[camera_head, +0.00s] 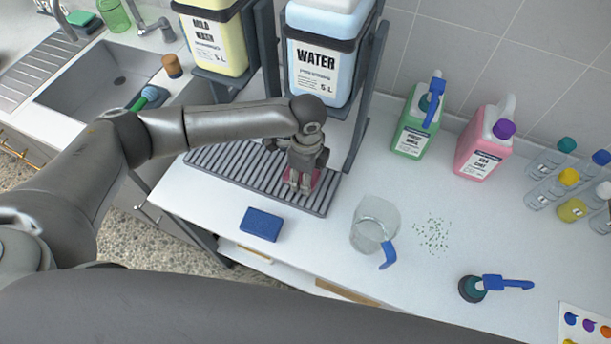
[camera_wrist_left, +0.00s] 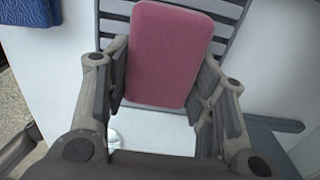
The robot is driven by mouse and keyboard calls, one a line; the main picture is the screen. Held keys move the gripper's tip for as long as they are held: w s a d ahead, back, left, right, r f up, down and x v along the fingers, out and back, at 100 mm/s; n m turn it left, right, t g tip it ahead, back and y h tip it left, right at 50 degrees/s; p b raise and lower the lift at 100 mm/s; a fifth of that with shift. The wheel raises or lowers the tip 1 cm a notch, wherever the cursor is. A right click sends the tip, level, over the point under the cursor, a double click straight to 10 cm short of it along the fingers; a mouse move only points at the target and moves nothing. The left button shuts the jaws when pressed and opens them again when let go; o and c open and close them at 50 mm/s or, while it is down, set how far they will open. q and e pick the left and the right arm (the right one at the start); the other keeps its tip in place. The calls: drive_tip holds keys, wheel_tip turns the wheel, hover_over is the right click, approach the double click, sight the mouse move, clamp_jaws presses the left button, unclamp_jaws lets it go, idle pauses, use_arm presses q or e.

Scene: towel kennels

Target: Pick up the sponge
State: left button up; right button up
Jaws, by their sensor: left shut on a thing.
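A pink, rounded block that looks like the sponge (camera_wrist_left: 168,55) is between the two fingers of my left gripper (camera_head: 303,180) in the left wrist view. The fingers are shut on its sides. In the head view only a little pink shows around the fingers, above the front right part of a grey slatted drip tray (camera_head: 225,172). I cannot tell whether the sponge touches the slats. My right gripper is not in view.
A water container (camera_head: 322,70) and a yellow container (camera_head: 215,45) stand on a rack behind the tray. A blue block (camera_head: 261,224) and a clear jug (camera_head: 374,222) are in front. Green (camera_head: 412,130) and pink (camera_head: 480,145) jugs stand to the right.

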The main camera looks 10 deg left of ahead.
use_arm(q)
drive_tip(key=s+d+r+b, duration=0.1)
drive_tip(key=s+d+r, duration=0.2)
drive_tip(key=s+r, duration=0.3)
drive_tip(key=s+d+r+b, duration=0.1)
drive_tip(key=s+d+r, duration=0.2)
drive_tip(key=s+r, duration=0.3)
drive_tip(key=shift+s+d, duration=0.2)
drive_tip(key=shift+d, duration=0.1)
drive_tip(key=shift+o, duration=0.3)
